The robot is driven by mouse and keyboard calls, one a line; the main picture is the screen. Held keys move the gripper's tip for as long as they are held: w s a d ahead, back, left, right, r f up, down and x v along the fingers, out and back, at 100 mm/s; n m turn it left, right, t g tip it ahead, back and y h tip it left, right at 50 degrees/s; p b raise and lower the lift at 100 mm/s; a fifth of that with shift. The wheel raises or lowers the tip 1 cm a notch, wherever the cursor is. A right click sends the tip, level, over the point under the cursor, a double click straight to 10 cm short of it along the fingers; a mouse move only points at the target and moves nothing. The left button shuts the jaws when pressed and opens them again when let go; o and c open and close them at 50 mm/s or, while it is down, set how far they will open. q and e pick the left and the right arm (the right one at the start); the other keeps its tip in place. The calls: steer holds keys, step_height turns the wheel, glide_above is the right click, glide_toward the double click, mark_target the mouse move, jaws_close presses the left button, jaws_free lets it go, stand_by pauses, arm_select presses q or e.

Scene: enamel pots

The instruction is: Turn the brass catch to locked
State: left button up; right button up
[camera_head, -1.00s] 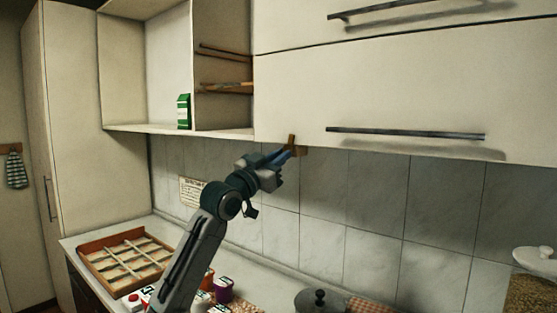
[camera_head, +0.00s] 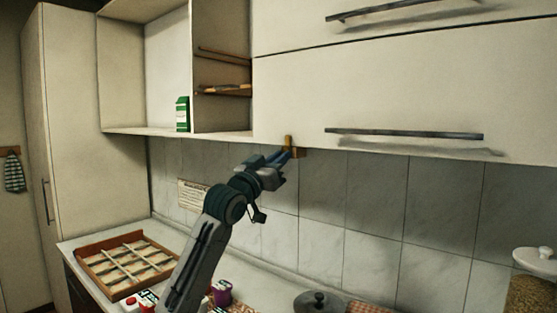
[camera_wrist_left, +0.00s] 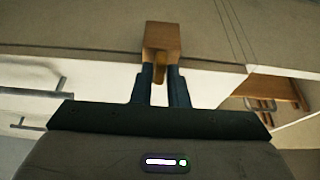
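The brass catch (camera_head: 288,142) is a small brown-gold piece at the lower edge of the closed upper cabinet door, left of its long handle. In the left wrist view its block (camera_wrist_left: 162,37) sits straight ahead, with a narrow brass tab (camera_wrist_left: 160,76) below it. My left gripper (camera_head: 284,156) reaches up to the catch from below left. Its two dark fingers (camera_wrist_left: 161,80) stand close together on either side of the tab and appear closed on it. The fingers partly hide the catch in the head view. My right gripper is not in view.
Closed cabinet doors with dark bar handles (camera_head: 404,134) are right of the catch. An open shelf with a green box (camera_head: 182,114) is left. Below, the counter holds a divided wooden tray (camera_head: 82,262), a dark pot lid (camera_head: 318,302) and small containers. A tiled wall stands behind.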

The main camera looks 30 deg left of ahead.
arm_select(q)
steer(key=o, duration=0.3)
steer(key=b+v, duration=0.6)
steer(key=v, duration=0.4)
steer(key=shift+s+f+b, duration=0.2)
steer(key=shift+s+b, duration=0.1)
steer(key=shift+s, duration=0.05)
